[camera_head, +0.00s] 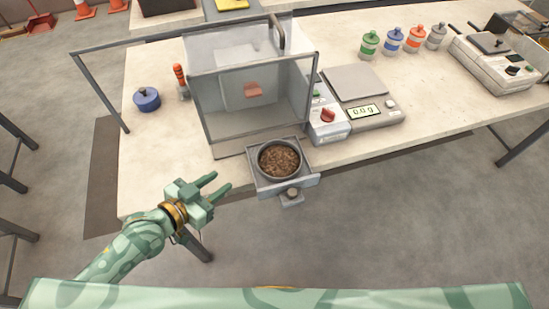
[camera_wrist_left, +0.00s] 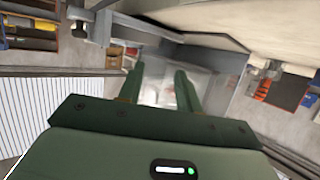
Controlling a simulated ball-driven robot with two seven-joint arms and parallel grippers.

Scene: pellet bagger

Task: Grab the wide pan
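A round dark-rimmed pan (camera_head: 280,174) filled with brown pellets sits in a square grey drawer tray (camera_head: 311,182) that juts out past the front edge of the bench. My left gripper (camera_head: 221,183) is to the left of the tray, with its fingers apart and nothing between them. It points toward the bench and does not touch the pan or tray. In the left wrist view both fingers (camera_wrist_left: 160,75) are spread and empty. I cannot make out the pan there. My right gripper is not in view.
A clear-walled box (camera_head: 250,95) stands behind the tray. A scale (camera_head: 362,112) reading 0.0 g is to its right. A blue lidded pot (camera_head: 147,98) stands at left. Several coloured bottles (camera_head: 391,40) stand farther back. The bench's left front corner is clear.

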